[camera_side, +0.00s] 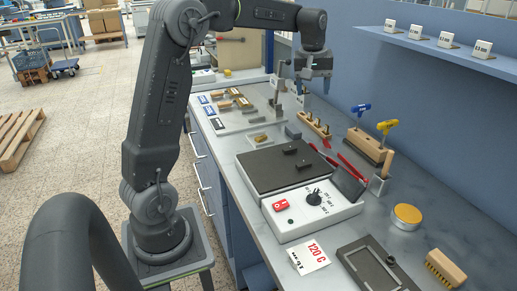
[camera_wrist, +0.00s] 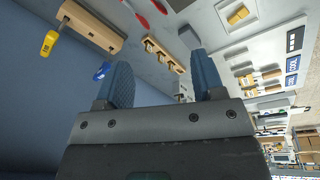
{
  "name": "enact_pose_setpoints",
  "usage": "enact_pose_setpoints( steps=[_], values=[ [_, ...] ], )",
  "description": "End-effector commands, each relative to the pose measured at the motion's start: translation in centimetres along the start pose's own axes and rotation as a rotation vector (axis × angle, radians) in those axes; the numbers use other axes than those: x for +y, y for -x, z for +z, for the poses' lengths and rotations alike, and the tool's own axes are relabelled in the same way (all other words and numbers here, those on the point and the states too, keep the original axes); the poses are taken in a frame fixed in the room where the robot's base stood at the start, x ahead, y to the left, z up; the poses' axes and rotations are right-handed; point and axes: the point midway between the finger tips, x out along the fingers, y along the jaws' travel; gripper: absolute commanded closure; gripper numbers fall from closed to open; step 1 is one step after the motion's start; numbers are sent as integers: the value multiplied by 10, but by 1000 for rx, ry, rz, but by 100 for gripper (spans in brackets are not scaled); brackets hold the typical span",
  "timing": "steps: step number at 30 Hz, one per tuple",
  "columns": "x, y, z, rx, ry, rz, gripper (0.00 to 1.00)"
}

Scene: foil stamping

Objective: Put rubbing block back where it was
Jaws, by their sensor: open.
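My gripper (camera_side: 312,84) is open over the far part of the bench, with its two blue fingers apart and nothing between them. In the wrist view my gripper (camera_wrist: 162,62) also shows empty. A small dark grey block (camera_side: 292,131), which looks like the rubbing block, lies on the bench between a light plate and a wooden peg rack. It shows in the wrist view as a grey block (camera_wrist: 188,36), beyond the fingertips and apart from them. I cannot tell for certain that it is the rubbing block.
The wooden rack (camera_side: 314,126) stands right of the block. A brass-coloured piece (camera_side: 259,138) lies on the plate to its left. The hot plate (camera_side: 292,164) is nearer the camera. A holder with blue and yellow-handled tools (camera_side: 368,146) stands by the wall.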

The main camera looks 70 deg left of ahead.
Motion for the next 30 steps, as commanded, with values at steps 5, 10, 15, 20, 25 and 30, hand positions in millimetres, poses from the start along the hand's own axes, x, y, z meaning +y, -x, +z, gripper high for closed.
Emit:
enact_pose_setpoints(
  steps=[5,10,15,20,25,30],
  values=[
    [-10,41,92,68,-286,71,38],
    [-39,55,172,135,-549,131,38],
    [-78,47,239,205,-794,187,38],
    [-106,32,276,255,-954,223,38],
    [-118,23,291,278,-1024,238,38],
    [-119,22,292,278,-1030,237,38]
  ],
)
